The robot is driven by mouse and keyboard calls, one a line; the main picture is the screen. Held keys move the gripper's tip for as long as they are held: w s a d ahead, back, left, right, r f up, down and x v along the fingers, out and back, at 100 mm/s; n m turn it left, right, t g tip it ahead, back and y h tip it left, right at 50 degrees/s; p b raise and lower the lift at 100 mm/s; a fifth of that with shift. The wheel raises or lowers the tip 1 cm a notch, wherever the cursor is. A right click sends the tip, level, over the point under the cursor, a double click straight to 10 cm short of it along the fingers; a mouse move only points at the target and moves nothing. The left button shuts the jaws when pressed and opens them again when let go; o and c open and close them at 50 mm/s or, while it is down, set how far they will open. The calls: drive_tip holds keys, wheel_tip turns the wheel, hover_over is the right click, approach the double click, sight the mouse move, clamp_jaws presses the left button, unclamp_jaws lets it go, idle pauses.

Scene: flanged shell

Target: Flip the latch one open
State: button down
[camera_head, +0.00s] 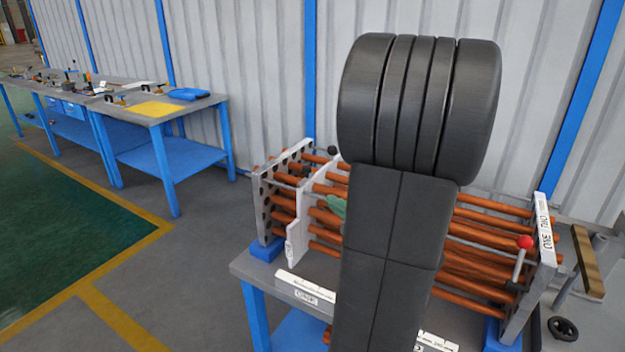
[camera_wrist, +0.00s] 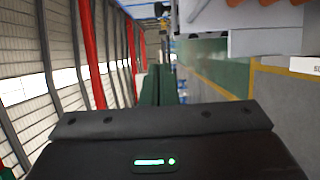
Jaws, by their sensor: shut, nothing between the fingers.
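A lever with a red ball knob (camera_head: 525,242) stands upright at the right end plate (camera_head: 544,235) of the tube rack. That plate carries a label reading ONE and TWO; I cannot tell for sure which latch the lever is. My gripper shows in the wrist view (camera_wrist: 160,85) as two dark green fingers side by side, shut and empty. In the head view a green part of it (camera_head: 337,206) shows by the copper tubes (camera_head: 480,240), left of my black arm link and well left of the lever. The arm hides the middle of the rack.
The rack stands on a grey table (camera_head: 258,268) with blue legs and white labels along its front. A white plate (camera_head: 298,225) crosses the tubes at left. A long workbench (camera_head: 150,112) with tools stands at far left. The floor between is clear.

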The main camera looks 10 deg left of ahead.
drive_tip(key=shift+w+a, duration=0.1)
drive_tip(key=p, duration=0.4)
approach(306, 174)
drive_tip(key=shift+s+a+x, duration=0.3)
drive_tip(key=shift+s+x, duration=0.05)
drive_tip(key=shift+x, duration=2.95)
drive_tip(key=shift+r, duration=0.4)
drive_tip(key=w+b, duration=0.1)
drive_tip(key=w+d+b, duration=0.1)
drive_tip(key=w, duration=0.1)
drive_tip(key=shift+w+d+r, duration=0.1)
drive_tip(key=shift+w, duration=0.05)
